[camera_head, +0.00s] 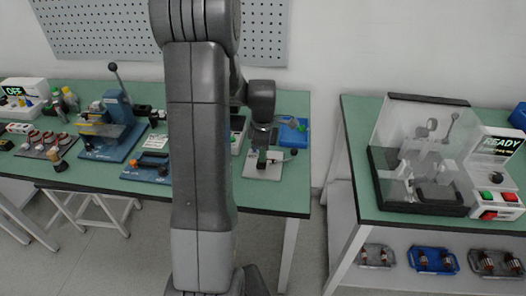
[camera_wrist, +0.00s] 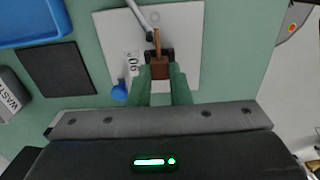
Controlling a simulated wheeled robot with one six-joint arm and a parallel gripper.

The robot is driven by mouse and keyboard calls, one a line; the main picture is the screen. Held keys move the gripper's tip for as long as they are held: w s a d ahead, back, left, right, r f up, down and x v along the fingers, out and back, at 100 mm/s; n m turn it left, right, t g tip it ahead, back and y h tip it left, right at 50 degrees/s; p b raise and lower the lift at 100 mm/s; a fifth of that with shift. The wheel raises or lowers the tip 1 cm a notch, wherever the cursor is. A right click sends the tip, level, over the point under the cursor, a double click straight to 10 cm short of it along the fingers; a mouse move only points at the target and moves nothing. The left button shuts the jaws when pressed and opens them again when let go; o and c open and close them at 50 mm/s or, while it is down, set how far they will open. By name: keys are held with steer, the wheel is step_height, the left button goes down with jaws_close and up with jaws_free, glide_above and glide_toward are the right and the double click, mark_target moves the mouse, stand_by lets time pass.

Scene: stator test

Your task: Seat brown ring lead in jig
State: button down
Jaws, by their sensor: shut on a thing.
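My gripper (camera_wrist: 160,76) has green fingers and is shut on the brown ring lead (camera_wrist: 158,66). A narrow brown part of the lead points up in the wrist view, past the fingertips. The lead is over or at a small dark block on the white jig plate (camera_wrist: 188,30); I cannot tell whether it touches or is seated. A grey lever (camera_wrist: 138,14) is just above and left of the lead. In the head view my gripper (camera_head: 262,158) is low over the white jig plate (camera_head: 262,174), and the lead is too small to make out.
A blue knob (camera_wrist: 119,92) is close to my fingers. The bench edge (camera_wrist: 274,60) is at right.

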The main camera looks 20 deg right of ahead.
steer(key=shift+f+b, duration=0.55)
steer(key=shift+f, duration=0.2)
stand_by(1.0)
steer(key=c, duration=1.3)
jaws_free()
step_height(320, 180, up, 14)
steer(key=shift+f, duration=0.1)
